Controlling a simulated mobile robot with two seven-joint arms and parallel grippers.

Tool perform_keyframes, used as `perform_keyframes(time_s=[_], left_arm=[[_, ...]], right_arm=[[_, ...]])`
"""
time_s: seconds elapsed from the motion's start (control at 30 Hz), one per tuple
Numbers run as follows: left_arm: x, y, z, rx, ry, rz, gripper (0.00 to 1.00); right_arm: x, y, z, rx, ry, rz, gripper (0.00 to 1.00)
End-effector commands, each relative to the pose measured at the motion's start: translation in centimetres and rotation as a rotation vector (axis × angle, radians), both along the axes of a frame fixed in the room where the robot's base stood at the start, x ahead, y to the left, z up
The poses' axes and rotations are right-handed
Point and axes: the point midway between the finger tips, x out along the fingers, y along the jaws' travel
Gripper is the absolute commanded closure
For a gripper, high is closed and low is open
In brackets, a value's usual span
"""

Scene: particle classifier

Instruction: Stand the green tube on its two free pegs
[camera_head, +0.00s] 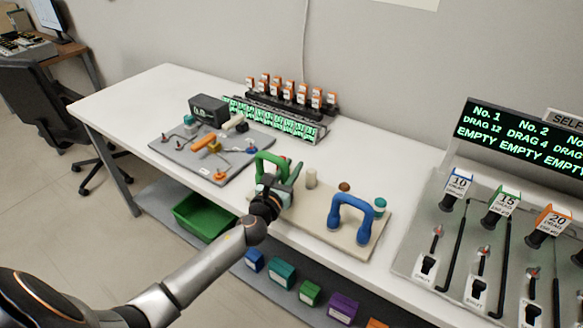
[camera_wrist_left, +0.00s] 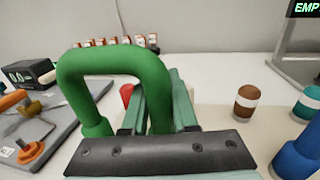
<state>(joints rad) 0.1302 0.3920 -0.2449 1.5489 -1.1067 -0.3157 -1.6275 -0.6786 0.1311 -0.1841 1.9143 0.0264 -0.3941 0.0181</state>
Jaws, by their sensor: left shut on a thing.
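The green tube (camera_head: 270,160) is an upside-down U at the left end of a cream board (camera_head: 318,232). My left gripper (camera_head: 279,184) is shut on its right leg. In the left wrist view the tube's arch (camera_wrist_left: 110,58) stands upright and its left leg ends in a wider cuff (camera_wrist_left: 97,127). The lower ends are hidden, so I cannot tell whether they sit on pegs. A red peg (camera_wrist_left: 126,94) shows behind the arch. A cream peg (camera_head: 311,178), a brown-topped peg (camera_head: 344,186) and a teal-topped peg (camera_head: 379,205) stand farther right. My right gripper is not in view.
A blue U-shaped tube (camera_head: 350,213) stands on the board's right part. A grey board (camera_head: 190,164) with an orange part and a dark display box (camera_head: 208,109) lies to the left. A rack (camera_head: 285,115) stands behind. A lever panel (camera_head: 470,255) is at right.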

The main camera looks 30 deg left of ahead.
Motion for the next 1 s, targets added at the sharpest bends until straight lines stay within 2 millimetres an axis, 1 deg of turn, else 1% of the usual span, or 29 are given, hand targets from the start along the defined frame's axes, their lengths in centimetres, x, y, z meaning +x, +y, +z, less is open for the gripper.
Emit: perform_keyframes(time_s=[0.8, 0.83, 1.0], left_arm=[[0.0, 0.0, -2.1, 0.003, -0.002, 0.0, 1.0], [0.0, 0.0, -2.0, 0.002, -0.002, 0.0, 0.72], [0.0, 0.0, -2.0, 0.002, -0.001, 0.0, 0.53]], right_arm=[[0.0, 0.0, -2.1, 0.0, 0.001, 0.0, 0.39], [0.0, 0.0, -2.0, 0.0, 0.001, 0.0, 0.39], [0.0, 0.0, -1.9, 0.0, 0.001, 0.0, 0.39]])
